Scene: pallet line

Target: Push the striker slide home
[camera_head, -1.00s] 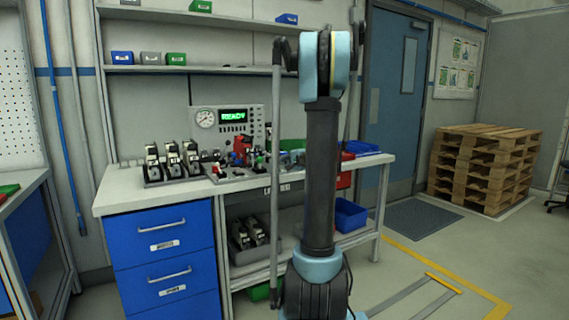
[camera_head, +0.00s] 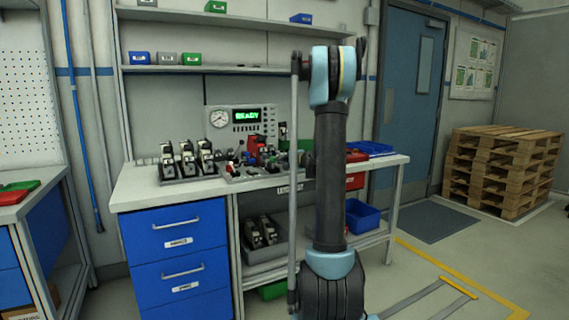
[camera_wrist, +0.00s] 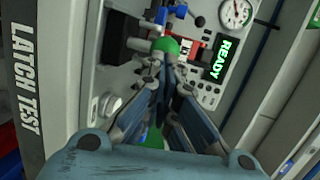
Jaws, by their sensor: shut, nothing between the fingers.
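The latch test fixture (camera_head: 252,171) stands on the bench, with a red upright part (camera_head: 257,148) and small levers. In the wrist view I see its grey plate (camera_wrist: 85,80) with the label LATCH TEST on the side. My gripper (camera_wrist: 168,68) is shut and empty. Its fingertips are at a round green knob (camera_wrist: 166,46); I cannot tell if they touch. I cannot tell which part is the striker slide. My arm hides the gripper in the head view.
A gauge panel (camera_head: 240,122) behind the fixture reads READY. A rack of latches (camera_head: 188,162) stands left of it on the bench (camera_head: 135,190). Blue bins (camera_head: 368,149) are at the right. A pallet stack (camera_head: 500,170) stands on the floor farther right.

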